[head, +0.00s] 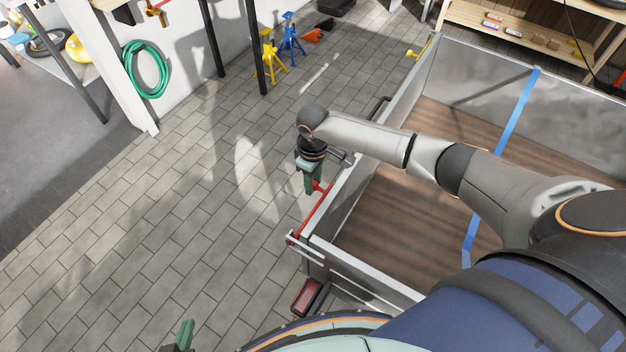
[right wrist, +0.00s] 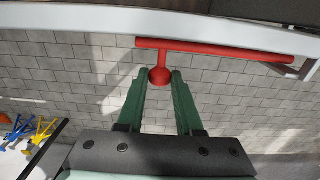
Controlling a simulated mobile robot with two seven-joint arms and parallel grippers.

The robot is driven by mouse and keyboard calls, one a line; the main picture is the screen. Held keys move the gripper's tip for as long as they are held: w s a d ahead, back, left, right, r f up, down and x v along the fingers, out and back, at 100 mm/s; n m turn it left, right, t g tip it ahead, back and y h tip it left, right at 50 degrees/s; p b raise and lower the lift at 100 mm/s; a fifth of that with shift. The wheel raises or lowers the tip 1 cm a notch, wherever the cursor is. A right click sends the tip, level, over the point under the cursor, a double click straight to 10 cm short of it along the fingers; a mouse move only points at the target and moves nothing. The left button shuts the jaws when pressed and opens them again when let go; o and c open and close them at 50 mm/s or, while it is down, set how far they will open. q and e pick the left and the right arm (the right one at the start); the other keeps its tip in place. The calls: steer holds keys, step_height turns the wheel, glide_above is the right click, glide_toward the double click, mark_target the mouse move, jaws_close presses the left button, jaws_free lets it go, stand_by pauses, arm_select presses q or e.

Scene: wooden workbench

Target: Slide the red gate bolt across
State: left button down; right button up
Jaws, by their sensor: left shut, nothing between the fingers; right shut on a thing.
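The red gate bolt (head: 313,219) is a rod lying along the outer side of a grey trailer's wall, near its corner. In the right wrist view the rod (right wrist: 225,50) runs across the upper part, with a short stem and round knob (right wrist: 160,78) pointing towards me. My right gripper (head: 314,190) reaches over the trailer wall from the right. Its green fingers (right wrist: 160,82) are shut on the knob, one on each side. My left gripper (head: 183,337) is shut and empty at the bottom edge of the head view, well apart from the bolt and mostly cut off.
The trailer's wall rim (head: 345,203) runs beside the bolt. A blue strap (head: 517,110) crosses the trailer bed. A red tail light (head: 306,295) sits below the corner. Yellow (head: 270,65) and blue (head: 290,40) stands are further back. The paved floor to the left is clear.

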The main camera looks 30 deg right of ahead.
jaws_close()
stand_by(0.8)
steer(key=shift+d, duration=0.1)
steer(key=w+d, duration=0.2)
steer(key=d, duration=0.1)
steer(key=shift+w+d, duration=0.1)
steer(key=shift+d, duration=0.15)
steer(key=o, duration=0.8)
jaws_free()
steer(key=shift+c, duration=0.2)
